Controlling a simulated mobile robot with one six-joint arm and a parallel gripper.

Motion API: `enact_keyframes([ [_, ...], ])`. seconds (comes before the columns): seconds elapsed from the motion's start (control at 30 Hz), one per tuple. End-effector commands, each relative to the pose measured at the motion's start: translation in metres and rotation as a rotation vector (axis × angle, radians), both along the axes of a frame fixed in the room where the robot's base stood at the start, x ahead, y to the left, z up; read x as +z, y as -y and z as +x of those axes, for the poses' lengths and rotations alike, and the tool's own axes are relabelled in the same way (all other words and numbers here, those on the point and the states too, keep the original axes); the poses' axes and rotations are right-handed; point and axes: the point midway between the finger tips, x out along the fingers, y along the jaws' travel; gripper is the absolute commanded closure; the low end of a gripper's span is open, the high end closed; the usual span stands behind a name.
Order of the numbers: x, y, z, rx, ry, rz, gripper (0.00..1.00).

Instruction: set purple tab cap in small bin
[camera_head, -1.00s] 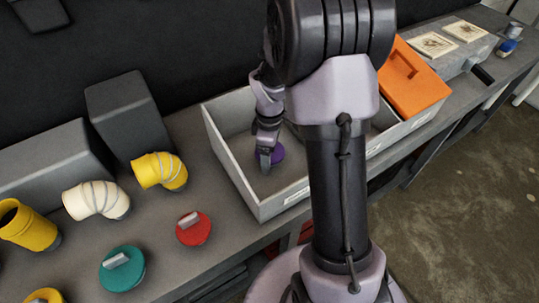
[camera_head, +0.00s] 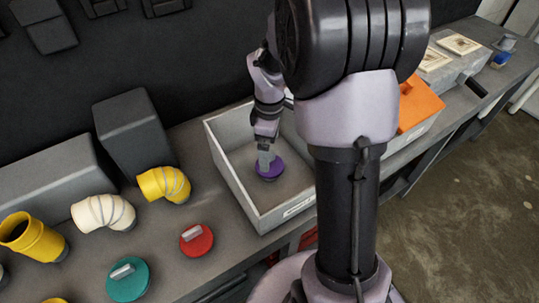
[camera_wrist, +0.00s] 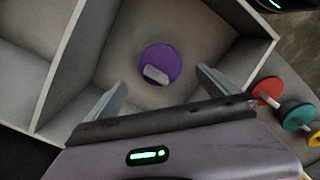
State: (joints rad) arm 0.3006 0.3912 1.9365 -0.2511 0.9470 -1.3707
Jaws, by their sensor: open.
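The purple tab cap (camera_head: 270,168) lies on the floor of the small bin (camera_head: 232,178), a grey open box on the bench. In the wrist view the purple tab cap (camera_wrist: 159,62) sits flat with its pale tab up, inside one compartment of the bin (camera_wrist: 236,12). My gripper (camera_head: 266,158) points down into the bin over the cap. In the wrist view my gripper (camera_wrist: 160,92) has its two fingers spread wide with nothing between them, the cap showing beyond their tips. My arm hides part of the bin's right side in the head view.
A red cap (camera_head: 196,240) and a teal cap (camera_head: 128,279) lie on the bench left of the bin. Yellow (camera_head: 163,184) and cream (camera_head: 103,213) elbows stand behind them. An orange lidded box (camera_head: 417,103) is right of my arm.

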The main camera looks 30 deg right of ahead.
Motion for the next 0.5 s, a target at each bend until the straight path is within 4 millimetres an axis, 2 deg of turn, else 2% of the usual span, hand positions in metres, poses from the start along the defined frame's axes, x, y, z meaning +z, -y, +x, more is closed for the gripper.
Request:
enact_keyframes([
  [0.03,0.013,0.000,0.000,-0.001,0.001,0.000,0.00],
  [0.17,0.028,-0.001,0.000,-0.005,0.004,0.000,0.00],
  [0.27,0.056,-0.017,-0.008,-0.095,0.050,0.004,0.00],
  [0.37,0.106,-0.058,-0.037,-0.335,0.159,0.044,0.00],
  [0.4,0.125,-0.077,-0.054,-0.452,0.205,0.078,0.00],
  [0.5,0.157,-0.117,-0.102,-0.737,0.297,0.198,0.00],
])
